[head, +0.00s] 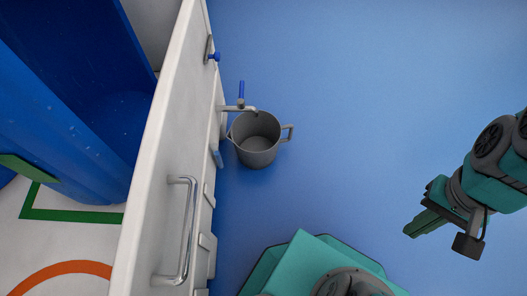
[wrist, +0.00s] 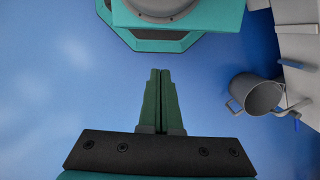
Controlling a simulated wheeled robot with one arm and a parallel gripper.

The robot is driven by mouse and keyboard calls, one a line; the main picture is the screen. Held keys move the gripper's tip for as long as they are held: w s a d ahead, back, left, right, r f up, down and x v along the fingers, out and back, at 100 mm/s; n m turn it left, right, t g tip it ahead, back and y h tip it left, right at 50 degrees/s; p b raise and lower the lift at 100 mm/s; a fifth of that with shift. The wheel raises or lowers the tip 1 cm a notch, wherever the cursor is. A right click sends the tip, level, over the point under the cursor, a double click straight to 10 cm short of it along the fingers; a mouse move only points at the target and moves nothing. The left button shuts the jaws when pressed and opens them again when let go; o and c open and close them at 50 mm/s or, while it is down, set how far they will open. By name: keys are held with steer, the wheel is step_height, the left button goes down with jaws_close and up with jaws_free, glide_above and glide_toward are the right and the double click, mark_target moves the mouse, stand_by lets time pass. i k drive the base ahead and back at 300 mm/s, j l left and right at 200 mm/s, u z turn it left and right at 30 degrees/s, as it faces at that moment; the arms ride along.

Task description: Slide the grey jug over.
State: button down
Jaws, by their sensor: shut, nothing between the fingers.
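The grey jug (head: 256,142) stands upright on the blue floor, close beside the white cabinet wall, below a tap (head: 240,106) with a blue lever. Its handle points right in the head view, and its spout side faces the cabinet. In the wrist view the jug (wrist: 257,95) is at the right. My gripper (head: 409,232) is at the right of the head view, well apart from the jug. In the wrist view its two green fingers (wrist: 159,73) lie together with nothing between them.
The white cabinet (head: 160,170) with a metal handle (head: 187,230) runs along the left. A blue tub (head: 60,100) is behind it. A second blue-levered valve (head: 213,56) is farther up the cabinet. My teal base is at the bottom. The blue floor right of the jug is clear.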

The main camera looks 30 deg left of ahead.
mark_target(256, 141)
steer(key=u, duration=1.95)
steer(key=k+l+u, duration=0.2)
steer(key=l+u, duration=0.25)
steer(key=k+l+u, duration=0.4)
steer(key=i+j, duration=0.1)
